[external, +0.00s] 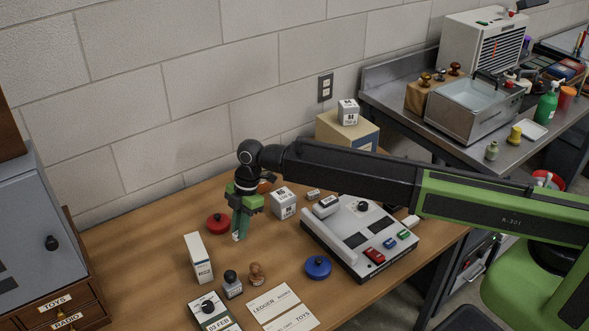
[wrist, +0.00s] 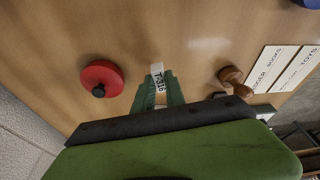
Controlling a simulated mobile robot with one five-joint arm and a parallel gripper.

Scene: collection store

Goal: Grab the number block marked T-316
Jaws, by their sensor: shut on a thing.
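The number block (wrist: 157,69), a small white piece marked T-316, sits between the fingertips of my gripper (wrist: 159,90) in the wrist view.
A red round-knobbed pad (external: 218,223) is close to my gripper's left. A white carton (external: 197,258), an ink bottle (external: 232,284) and a wooden stamp (external: 257,274) stand in front. A white cube (external: 283,203) and a grey console (external: 347,258) are to the right.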

